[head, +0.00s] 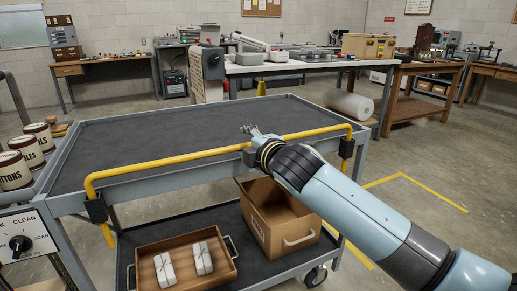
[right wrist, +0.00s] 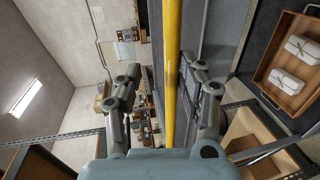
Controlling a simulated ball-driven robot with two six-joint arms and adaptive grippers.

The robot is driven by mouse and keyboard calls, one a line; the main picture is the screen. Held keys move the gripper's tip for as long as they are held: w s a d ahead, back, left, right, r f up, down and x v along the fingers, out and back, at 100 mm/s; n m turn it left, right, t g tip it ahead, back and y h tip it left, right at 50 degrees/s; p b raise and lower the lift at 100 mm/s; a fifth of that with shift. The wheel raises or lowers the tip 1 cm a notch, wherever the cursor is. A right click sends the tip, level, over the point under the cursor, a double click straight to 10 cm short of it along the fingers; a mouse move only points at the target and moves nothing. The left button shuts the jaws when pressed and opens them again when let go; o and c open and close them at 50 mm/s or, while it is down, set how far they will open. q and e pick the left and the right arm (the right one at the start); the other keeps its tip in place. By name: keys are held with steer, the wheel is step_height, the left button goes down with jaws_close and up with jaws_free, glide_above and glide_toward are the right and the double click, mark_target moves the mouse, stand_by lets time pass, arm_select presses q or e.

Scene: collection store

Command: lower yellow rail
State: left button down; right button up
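The yellow rail (head: 215,151) runs along the near edge of the grey cart (head: 160,174). It stands raised, its bar slightly above the cart's top, with black brackets at its left (head: 97,208) and right (head: 346,148) ends. My right gripper (head: 250,131) is at the rail, right of its middle, fingers reaching over the cart top. In the right wrist view the rail (right wrist: 171,80) passes between the two fingers of my right gripper (right wrist: 160,68). The fingers are spread, with a visible gap to the rail on the left side. My left gripper is not in view.
The cart's lower shelf holds a wooden tray (head: 205,280) with two white wrapped bundles and a cardboard box (head: 262,196). Several labelled tins (head: 27,151) and a dial panel (head: 22,243) stand at the left. The cart's dark top is bare.

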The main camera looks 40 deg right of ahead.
steer(key=v, duration=1)
steer(key=shift+s, duration=0.2)
steer(key=s+f+m+g, duration=0.25)
steer(key=s+f, duration=0.25)
steer(key=f, duration=0.7)
steer(key=s+f+m+g+y, duration=0.1)
steer(key=s+f+g, duration=0.25)
steer(key=f, duration=0.85)
steer(key=s+f+m+g, duration=0.15)
steer(key=s+f, duration=0.45)
steer(key=f, duration=0.6)
steer(key=s+a+f+m+g, duration=0.1)
steer(key=s+f, duration=0.4)
steer(key=s, duration=0.5)
steer(key=s+a+f+m+g+y, duration=0.1)
steer(key=s+f+m+g, duration=0.3)
steer(key=s, duration=0.6)
steer(key=s+f+m+g+y, duration=0.1)
steer(key=s+f+m+g, duration=0.1)
steer(key=s+f+m, duration=0.3)
steer(key=s+f, duration=0.3)
steer(key=s, duration=0.3)
steer(key=shift+a+f, duration=0.25)
steer(key=shift+a, duration=0.15)
